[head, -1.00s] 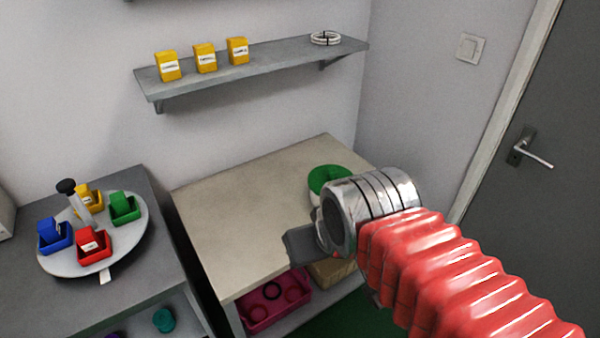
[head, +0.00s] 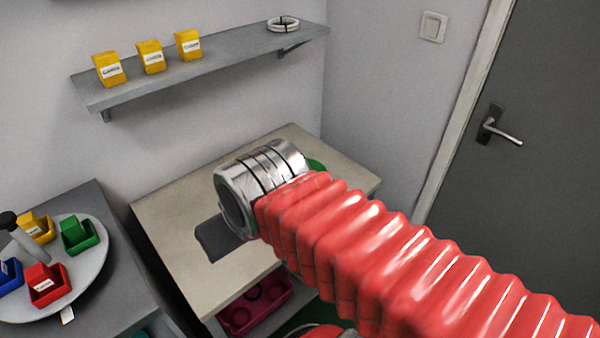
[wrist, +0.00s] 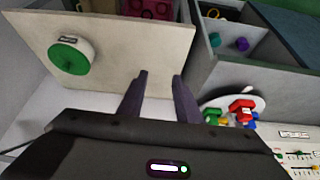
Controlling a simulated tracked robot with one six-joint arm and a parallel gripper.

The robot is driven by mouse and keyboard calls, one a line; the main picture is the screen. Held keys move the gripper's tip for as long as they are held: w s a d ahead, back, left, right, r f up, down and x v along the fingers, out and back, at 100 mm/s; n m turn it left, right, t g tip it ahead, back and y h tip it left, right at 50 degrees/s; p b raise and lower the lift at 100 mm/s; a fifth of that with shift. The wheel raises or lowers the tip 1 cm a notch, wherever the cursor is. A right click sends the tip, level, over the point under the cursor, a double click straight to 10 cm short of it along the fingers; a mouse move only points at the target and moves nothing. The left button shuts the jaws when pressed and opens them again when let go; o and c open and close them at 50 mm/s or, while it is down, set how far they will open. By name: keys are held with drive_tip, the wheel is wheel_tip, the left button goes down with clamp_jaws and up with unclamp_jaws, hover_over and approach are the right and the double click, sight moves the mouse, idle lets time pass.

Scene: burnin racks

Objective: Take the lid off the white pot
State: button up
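The white pot (wrist: 88,48) stands on the pale bench at the left of the wrist view, with a dark label on its side. Its round green lid (wrist: 68,60) is on it. In the head view only a sliver of the green lid (head: 316,164) shows behind my arm. My gripper (wrist: 160,75) is open and empty, its two dark fingers apart over the bench's edge, to the right of the pot in the wrist view. In the head view a dark part of my gripper (head: 214,239) shows above the bench; its fingertips cannot be told apart there.
A round turntable (head: 92,262) with coloured bins stands on the grey cabinet at left. A wall shelf (head: 215,62) holds yellow boxes and a white coil (head: 283,24). A magenta crate (head: 252,308) sits under the bench (head: 165,215). The bench's left part is clear.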

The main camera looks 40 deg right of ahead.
drive_tip(key=shift+o, duration=0.4)
drive_tip(key=o, duration=0.3)
drive_tip(key=shift+w+d+r, duration=0.15)
drive_tip(key=shift+w, duration=0.15)
drive_tip(key=w+d+m+g+h, duration=0.1)
drive_tip(key=w+d+m, duration=0.2)
drive_tip(key=w+d, duration=1.1)
drive_tip(key=w+d+f+m, duration=0.1)
drive_tip(key=w+d+f, duration=0.2)
drive_tip(key=d, duration=0.7)
drive_tip(key=w+d+f+m+g, duration=0.1)
drive_tip(key=w+d+f, duration=0.2)
drive_tip(key=d, duration=0.7)
wheel_tip(320, 180, down, 2)
drive_tip(key=shift+w+d+g, duration=0.15)
drive_tip(key=shift+d+g, duration=0.15)
drive_tip(key=shift+d, duration=0.1)
drive_tip(key=shift+h, duration=0.3)
drive_tip(key=shift+x, duration=4.25)
